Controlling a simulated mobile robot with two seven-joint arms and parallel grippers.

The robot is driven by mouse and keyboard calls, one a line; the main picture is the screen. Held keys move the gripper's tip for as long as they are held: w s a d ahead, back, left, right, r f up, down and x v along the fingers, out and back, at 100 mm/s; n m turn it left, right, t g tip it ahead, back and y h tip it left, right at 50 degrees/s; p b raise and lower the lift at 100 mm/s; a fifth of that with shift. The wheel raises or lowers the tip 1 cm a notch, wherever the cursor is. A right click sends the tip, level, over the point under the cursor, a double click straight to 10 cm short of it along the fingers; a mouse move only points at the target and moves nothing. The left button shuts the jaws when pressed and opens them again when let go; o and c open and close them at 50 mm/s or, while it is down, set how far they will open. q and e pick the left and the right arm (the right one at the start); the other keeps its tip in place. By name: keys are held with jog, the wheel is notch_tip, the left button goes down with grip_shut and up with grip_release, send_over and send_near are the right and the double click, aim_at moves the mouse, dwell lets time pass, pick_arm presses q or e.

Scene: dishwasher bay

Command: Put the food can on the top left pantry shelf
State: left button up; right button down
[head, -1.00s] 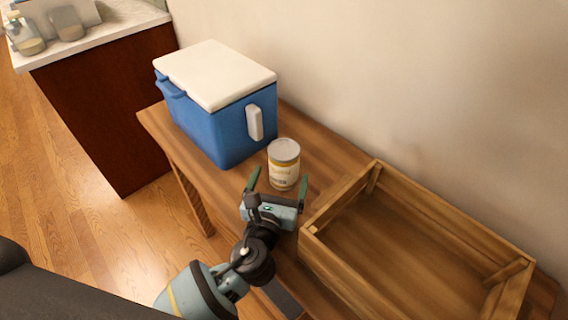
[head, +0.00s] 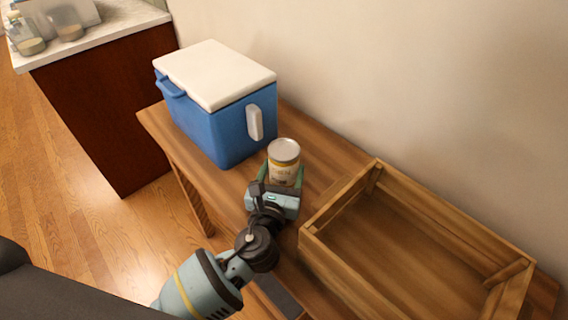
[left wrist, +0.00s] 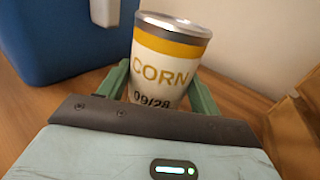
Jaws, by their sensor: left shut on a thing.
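The food can (head: 284,160) stands upright on the wooden table, between the blue cooler and the wooden crate. It has a metal lid, a yellow band and a white label reading "CORN" in the left wrist view (left wrist: 165,60). My left gripper (head: 283,176) is at the can, its green fingers on either side of it and shut on it. In the left wrist view the left gripper's fingers (left wrist: 160,92) press the can's sides low down. The can's base is hidden behind the gripper. No pantry shelf shows. My right gripper is not in view.
A blue cooler (head: 225,130) with a white lid stands left of the can. An empty wooden crate (head: 330,213) stands to the right. The table (head: 325,150) is bare behind the can, up to the wall. A counter (head: 110,28) with jars is far left.

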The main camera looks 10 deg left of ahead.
aim_at(280, 166)
pick_arm(q)
jog(key=shift+r, duration=0.2)
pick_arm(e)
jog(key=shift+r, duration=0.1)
